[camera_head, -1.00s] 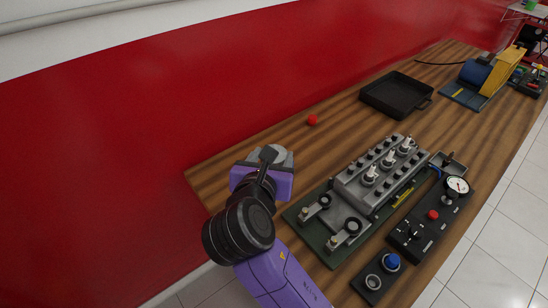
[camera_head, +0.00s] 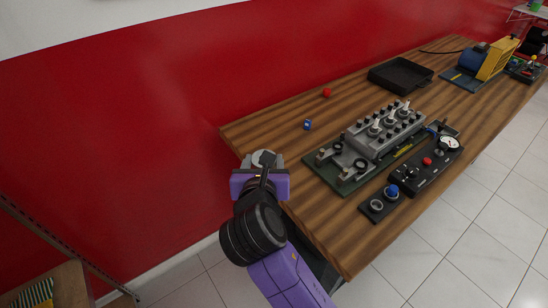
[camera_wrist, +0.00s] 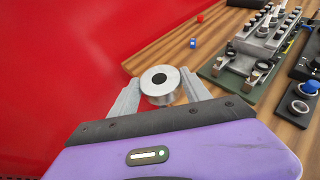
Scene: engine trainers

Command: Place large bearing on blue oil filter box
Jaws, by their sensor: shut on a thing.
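The large bearing, a silver ring with a dark centre hole, (camera_wrist: 160,86) is between the fingers of my gripper (camera_wrist: 161,92) in the wrist view. My gripper (camera_head: 263,160) is shut on it and holds it by the table's near left end in the head view, where the bearing (camera_head: 264,155) is partly hidden. A small blue and white object (camera_head: 307,125) sits on the table beyond the gripper; it also shows in the wrist view (camera_wrist: 193,43). It is too small to tell whether it is the blue oil filter box.
The wooden table (camera_head: 270,129) stands along a red wall (camera_head: 150,130). It bears an engine trainer (camera_head: 370,145), a control panel (camera_head: 428,170), a red ball-like thing (camera_head: 327,92) and a black tray (camera_head: 400,75). A shelf (camera_head: 65,285) with a striped item is at lower left.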

